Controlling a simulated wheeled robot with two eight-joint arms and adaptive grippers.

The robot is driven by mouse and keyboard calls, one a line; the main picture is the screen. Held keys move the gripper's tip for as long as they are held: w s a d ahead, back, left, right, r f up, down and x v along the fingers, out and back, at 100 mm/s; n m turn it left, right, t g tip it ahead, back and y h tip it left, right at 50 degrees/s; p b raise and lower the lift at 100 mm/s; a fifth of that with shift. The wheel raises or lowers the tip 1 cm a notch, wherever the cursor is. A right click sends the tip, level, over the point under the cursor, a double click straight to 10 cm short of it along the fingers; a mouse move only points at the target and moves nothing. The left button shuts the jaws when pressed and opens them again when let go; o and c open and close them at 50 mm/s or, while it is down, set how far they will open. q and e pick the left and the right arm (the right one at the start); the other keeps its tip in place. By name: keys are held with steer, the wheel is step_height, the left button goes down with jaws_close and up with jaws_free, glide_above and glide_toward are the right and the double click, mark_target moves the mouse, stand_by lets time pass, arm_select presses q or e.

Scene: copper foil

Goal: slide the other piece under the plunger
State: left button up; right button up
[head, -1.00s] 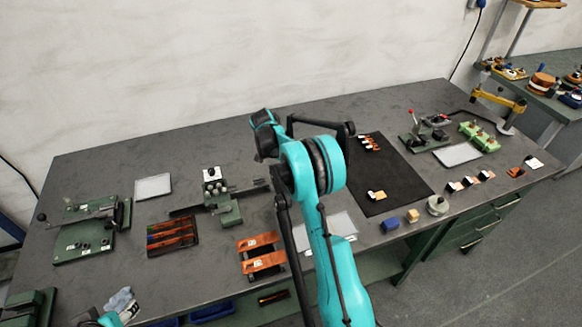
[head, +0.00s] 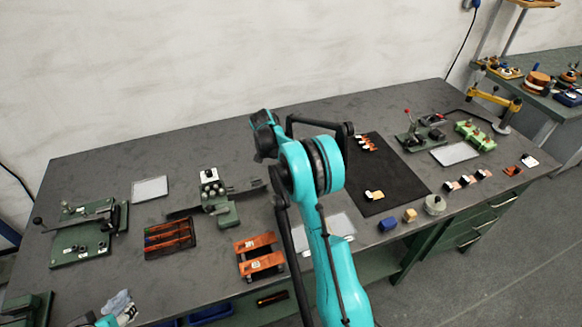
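A small green press with a red-knobbed lever (head: 409,130) stands at the back right; its plunger is too small to make out. A green device with a dark-knobbed lever (head: 85,232) stands at the far left. I cannot tell which one has the plunger. Copper-and-white pieces (head: 366,143) lie at the back of the black mat (head: 398,172), and a tan-and-white piece (head: 374,196) lies near its front. Which piece is meant is unclear. My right arm rises through the middle; its gripper is hidden.
A blue block (head: 388,225), a tan block (head: 410,215) and a grey round part (head: 435,205) line the front edge. A green clamp fixture (head: 215,198), orange bars (head: 260,254) and a dark tray (head: 170,238) stand left of my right arm. The mat's middle is clear.

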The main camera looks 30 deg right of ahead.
steer(key=shift+f, duration=0.15)
stand_by(0.3)
steer(key=o, duration=0.7)
steer(key=shift+r+p, duration=0.65)
steer(key=shift+r, duration=0.9)
steer(key=o, duration=0.5)
steer(key=shift+o, duration=0.2)
